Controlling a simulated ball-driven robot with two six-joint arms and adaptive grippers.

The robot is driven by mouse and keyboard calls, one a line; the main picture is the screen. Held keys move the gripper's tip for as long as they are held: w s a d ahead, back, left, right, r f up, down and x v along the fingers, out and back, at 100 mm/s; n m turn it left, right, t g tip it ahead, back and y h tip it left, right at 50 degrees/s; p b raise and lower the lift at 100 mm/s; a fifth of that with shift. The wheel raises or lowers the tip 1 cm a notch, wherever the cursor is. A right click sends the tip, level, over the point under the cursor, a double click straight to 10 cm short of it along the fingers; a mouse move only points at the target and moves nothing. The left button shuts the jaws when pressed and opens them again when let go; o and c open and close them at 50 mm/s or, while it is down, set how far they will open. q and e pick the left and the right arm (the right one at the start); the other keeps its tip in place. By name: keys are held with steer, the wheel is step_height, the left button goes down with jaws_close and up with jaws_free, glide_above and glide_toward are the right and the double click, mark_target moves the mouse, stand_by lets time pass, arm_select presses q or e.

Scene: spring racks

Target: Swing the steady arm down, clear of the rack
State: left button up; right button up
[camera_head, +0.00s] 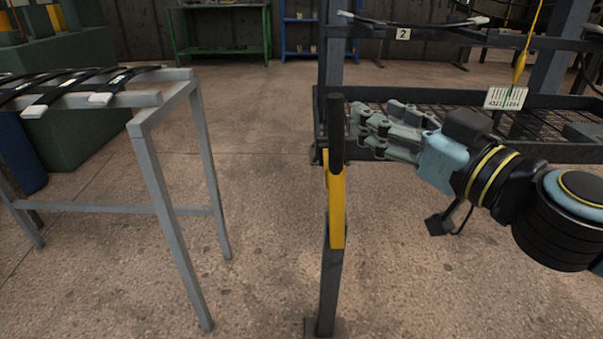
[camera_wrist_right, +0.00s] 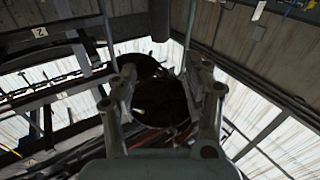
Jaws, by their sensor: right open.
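The steady arm (camera_head: 337,205) looks like a yellow bar with a black grip (camera_head: 336,132) at its upper end. It stands upright along the rack's front post (camera_head: 328,290). My right gripper (camera_head: 366,130) comes in from the right, with its fingers just right of the black grip. It is open. Whether the fingers touch the grip I cannot tell. In the right wrist view the two fingers (camera_wrist_right: 165,95) are spread apart, with a dark round shape between them that I cannot name for sure. My left gripper is not in view.
The dark rack has a mesh shelf (camera_head: 440,108) behind my right gripper, and a yellow plumb-like piece (camera_head: 519,68) hangs over it. A grey metal stand (camera_head: 150,123) with black springs or straps stands at left. Between stand and post the floor (camera_head: 270,200) is clear.

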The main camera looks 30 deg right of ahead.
mark_target(341, 116)
steer(key=shift+g, duration=0.3)
steer(key=w+f, duration=0.1)
steer(key=w, duration=0.2)
steer(key=w+f+p, duration=0.1)
steer(key=w, duration=0.1)
steer(key=shift+f, duration=0.35)
steer(key=w+p, duration=0.2)
steer(key=w, duration=0.1)
steer(key=shift+w, duration=0.35)
steer(key=shift+w+f+p, duration=0.25)
steer(key=shift+w+p, duration=0.15)
steer(key=shift+w, duration=0.45)
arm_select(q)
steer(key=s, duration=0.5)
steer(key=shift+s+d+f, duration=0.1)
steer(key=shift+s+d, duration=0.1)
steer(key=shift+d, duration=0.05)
arm_select(e)
jaws_close()
